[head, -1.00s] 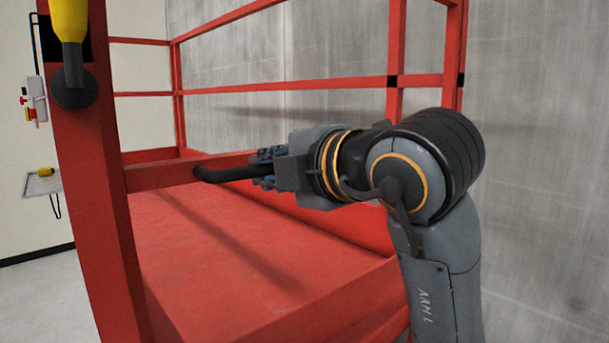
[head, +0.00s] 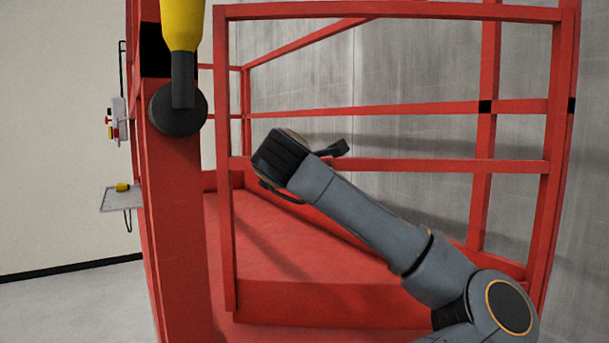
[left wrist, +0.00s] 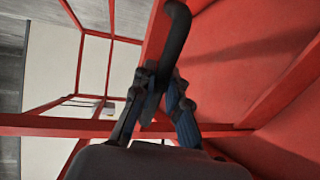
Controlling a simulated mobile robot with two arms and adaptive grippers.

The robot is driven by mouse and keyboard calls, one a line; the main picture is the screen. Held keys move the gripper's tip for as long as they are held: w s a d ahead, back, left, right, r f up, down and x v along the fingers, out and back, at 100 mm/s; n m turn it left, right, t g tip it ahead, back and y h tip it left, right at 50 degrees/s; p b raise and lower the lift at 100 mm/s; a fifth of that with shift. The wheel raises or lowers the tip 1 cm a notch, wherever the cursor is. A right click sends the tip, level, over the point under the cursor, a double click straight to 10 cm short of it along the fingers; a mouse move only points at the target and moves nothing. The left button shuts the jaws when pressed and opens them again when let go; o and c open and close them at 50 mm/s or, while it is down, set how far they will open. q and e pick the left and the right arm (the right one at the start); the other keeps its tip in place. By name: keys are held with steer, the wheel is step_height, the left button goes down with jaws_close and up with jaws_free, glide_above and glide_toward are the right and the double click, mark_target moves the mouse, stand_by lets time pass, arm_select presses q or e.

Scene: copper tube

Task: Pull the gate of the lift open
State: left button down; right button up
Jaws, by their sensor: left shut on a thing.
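The red gate (head: 430,166) of the lift is a frame of bars. Its left upright (head: 226,230) shows a narrow gap from the thick red post (head: 178,240) in the head view. In the left wrist view, the fingers of my left gripper (left wrist: 168,105) are shut on a black bent handle (left wrist: 176,40), which runs up past a red bar. My right gripper is not in view.
The red platform (head: 270,240) lies behind the gate. A yellow and black fitting (head: 181,65) shows in front of the left post. A small shelf (head: 118,202) and a control box (head: 118,118) are at far left. Grey floor (head: 70,300) is clear at lower left.

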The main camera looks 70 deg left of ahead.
arm_select(q)
steer(key=shift+w+a+f+m+t+h, duration=0.15)
steer(key=shift+w+a, duration=0.2)
steer(key=shift+a, duration=0.4)
steer(key=shift+w+a+m+t+h, duration=0.15)
steer(key=shift+w+a, duration=0.2)
steer(key=shift+a, duration=0.4)
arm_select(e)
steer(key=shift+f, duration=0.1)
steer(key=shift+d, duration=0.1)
arm_select(q)
steer(key=c, duration=1.4)
jaws_free()
steer(key=shift+o, duration=0.2)
steer(key=v, duration=1.2)
